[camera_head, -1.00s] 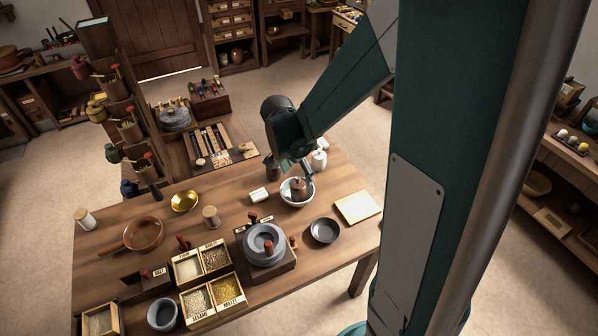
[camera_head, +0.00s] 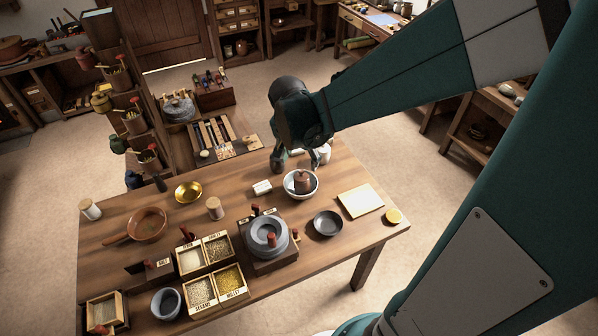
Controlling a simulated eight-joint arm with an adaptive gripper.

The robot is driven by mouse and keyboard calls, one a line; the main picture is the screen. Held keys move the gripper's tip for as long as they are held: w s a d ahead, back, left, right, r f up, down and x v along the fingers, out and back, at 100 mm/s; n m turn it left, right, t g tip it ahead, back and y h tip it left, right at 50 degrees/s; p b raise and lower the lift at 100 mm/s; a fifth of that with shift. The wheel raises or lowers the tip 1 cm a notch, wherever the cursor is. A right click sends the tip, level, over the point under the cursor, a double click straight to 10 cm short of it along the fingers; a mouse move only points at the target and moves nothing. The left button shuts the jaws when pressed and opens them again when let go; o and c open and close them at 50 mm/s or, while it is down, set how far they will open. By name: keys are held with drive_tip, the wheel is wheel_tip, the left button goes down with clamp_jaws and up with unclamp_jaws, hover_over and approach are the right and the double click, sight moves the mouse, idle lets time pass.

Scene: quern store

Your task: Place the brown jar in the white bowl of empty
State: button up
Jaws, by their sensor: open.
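The brown jar (camera_head: 302,180) sits upright inside the white bowl (camera_head: 316,190) near the back right of the table. The bowl's rim shows all around it. My gripper (camera_head: 300,159) is open and empty, just above and behind the bowl in the picture. Its fingers are spread apart and clear of the jar.
A white lidded pot (camera_head: 324,153) stands close behind the bowl, partly hidden by my gripper. A white block (camera_head: 262,188) lies left of it. A dark bowl (camera_head: 327,224), a quern (camera_head: 267,236) and a pale board (camera_head: 360,201) are in front.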

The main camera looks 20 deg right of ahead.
drive_tip(key=s+a+r+n+t+y, duration=0.1)
drive_tip(key=s+a+r+n, duration=0.3)
drive_tip(key=s, duration=0.4)
drive_tip(key=s+a+r+n+t+y, duration=0.1)
drive_tip(key=s+a+r+n+t, duration=0.3)
drive_tip(key=s+r+n, duration=0.3)
drive_tip(key=shift+v, duration=1.45)
drive_tip(key=shift+w+r, duration=0.1)
drive_tip(key=shift+w, duration=0.1)
